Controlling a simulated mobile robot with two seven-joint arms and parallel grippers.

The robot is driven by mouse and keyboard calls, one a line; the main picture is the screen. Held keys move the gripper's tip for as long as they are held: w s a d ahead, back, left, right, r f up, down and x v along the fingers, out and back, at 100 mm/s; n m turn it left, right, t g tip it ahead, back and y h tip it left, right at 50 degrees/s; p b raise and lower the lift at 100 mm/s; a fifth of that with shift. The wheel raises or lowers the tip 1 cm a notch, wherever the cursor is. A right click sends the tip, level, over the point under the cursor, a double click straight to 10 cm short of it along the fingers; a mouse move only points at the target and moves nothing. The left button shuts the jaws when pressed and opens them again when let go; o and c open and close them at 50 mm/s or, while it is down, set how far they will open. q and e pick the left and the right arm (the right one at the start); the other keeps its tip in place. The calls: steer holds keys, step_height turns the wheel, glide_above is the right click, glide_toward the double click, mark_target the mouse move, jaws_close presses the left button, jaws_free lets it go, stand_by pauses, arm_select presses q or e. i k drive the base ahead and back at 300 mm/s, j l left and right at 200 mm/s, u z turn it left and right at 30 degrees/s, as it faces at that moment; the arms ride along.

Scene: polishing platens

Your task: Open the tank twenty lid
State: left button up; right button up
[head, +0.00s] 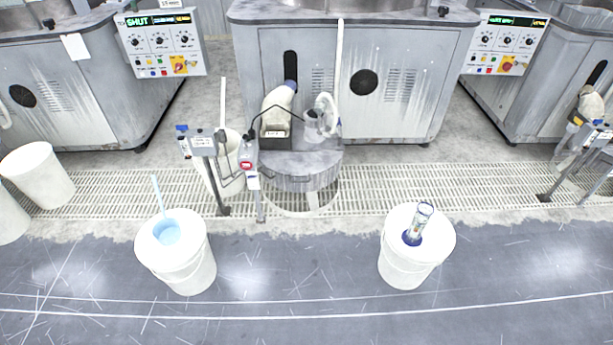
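A grey round-fronted tank (322,180) stands at the middle, in front of the central machine. Its flat grey top (310,160) looks closed, and a white hose end and a small pump-like fitting sit on or over it. A dark bent bar (262,113) rises beside the hose. I cannot read a number on the tank, so I cannot tell whether it is tank twenty. Neither of my grippers shows in the head view.
A white bucket (190,272) with a blue opening and stick stands front left. Another (402,268) holds a clear cylinder on its lid. A small display post (203,142) stands left of the tank. Grey machines (430,50) line the back.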

mark_target(301, 162)
steer(key=i+j+z, duration=0.15)
steer(key=i, duration=0.2)
steer(key=i+j+z, duration=0.15)
steer(key=i, duration=0.25)
steer(key=i+j+z, duration=0.15)
steer(key=i, duration=0.2)
